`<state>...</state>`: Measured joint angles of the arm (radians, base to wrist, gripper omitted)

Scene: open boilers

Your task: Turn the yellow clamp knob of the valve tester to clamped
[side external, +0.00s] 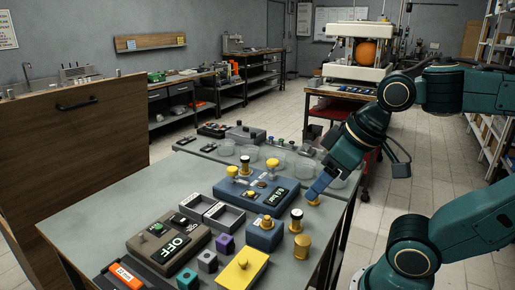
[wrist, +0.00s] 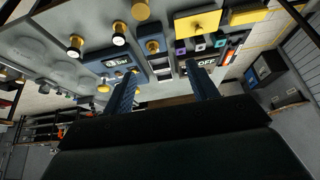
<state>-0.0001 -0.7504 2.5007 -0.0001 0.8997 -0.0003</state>
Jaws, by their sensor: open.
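The blue tester box (side external: 233,190) has a lit display reading in bar; the display (wrist: 117,62) also shows in the wrist view. A yellow knob (side external: 232,171) stands on its back left, next to a black-topped brass piece (side external: 245,163). A smaller blue block (side external: 262,240) in front carries another yellow knob (side external: 266,221). No label shows which one is the clamp knob, and its setting is too small to read. My gripper (side external: 316,190) is open and empty, right of the tester and apart from both knobs. Its two fingers (wrist: 163,80) show spread in the wrist view.
Brass valves (side external: 302,246) stand along the table's right edge, one partly behind my fingers. A grey box with an OFF display (side external: 172,249), a yellow box (side external: 240,272), small cubes and open grey trays (side external: 228,218) crowd the front. The table's left part is clear.

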